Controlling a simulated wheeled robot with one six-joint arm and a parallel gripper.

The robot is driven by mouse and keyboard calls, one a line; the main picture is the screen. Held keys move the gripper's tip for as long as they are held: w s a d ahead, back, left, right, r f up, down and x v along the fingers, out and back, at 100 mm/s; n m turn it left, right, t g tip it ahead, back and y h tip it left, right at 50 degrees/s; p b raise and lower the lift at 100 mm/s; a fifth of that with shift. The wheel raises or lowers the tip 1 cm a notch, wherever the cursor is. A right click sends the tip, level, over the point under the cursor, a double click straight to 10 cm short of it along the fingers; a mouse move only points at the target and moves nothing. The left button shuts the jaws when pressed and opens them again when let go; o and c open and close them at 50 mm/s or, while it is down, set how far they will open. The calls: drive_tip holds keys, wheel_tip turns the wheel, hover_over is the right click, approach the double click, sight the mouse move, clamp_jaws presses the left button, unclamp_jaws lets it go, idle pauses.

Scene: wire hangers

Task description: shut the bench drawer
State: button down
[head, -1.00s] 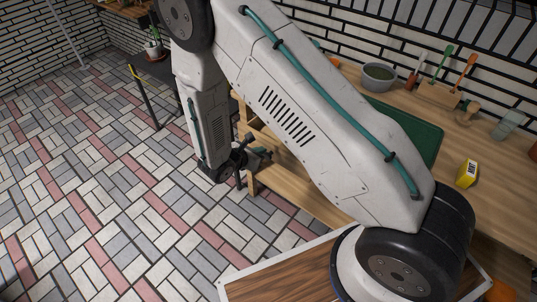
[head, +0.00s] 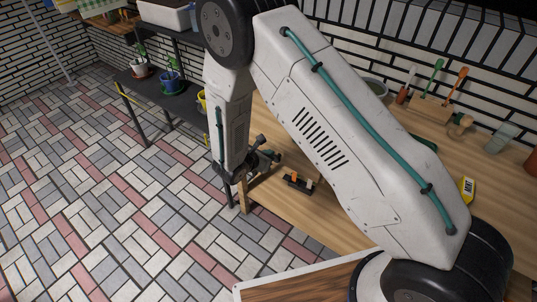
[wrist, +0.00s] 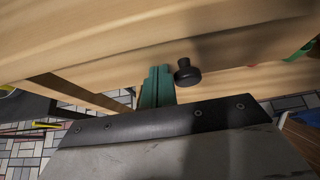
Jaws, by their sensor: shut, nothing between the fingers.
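The drawer front is a pale wooden panel with a round black knob (wrist: 187,73) in the wrist view. My gripper (wrist: 157,72) shows there as two green fingers held together, empty, just left of the knob. The fingertips look close to the wood; I cannot tell whether they touch it. In the head view my gripper (head: 270,155) is at the left end of the wooden bench (head: 480,180), below my upright forearm. My arm hides the drawer there, so how far it stands out is unclear.
A yellow box (head: 467,189), a tool block (head: 432,108) and a greenish cup (head: 500,138) stand on the bench. A black and orange item (head: 299,183) lies on wood near my gripper. A dark shelf with potted plants (head: 172,82) stands behind. The tiled floor at left is clear.

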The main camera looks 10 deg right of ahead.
drive_tip(key=shift+w+d+r, duration=0.1)
drive_tip(key=shift+w+r, duration=0.05)
drive_tip(key=shift+w, duration=0.05)
drive_tip(key=s+a+f+v, duration=0.1)
drive_tip(key=f+v, duration=0.1)
drive_tip(key=v, duration=1.1)
drive_tip(key=shift+s+a, duration=0.15)
drive_tip(key=shift+s, duration=0.05)
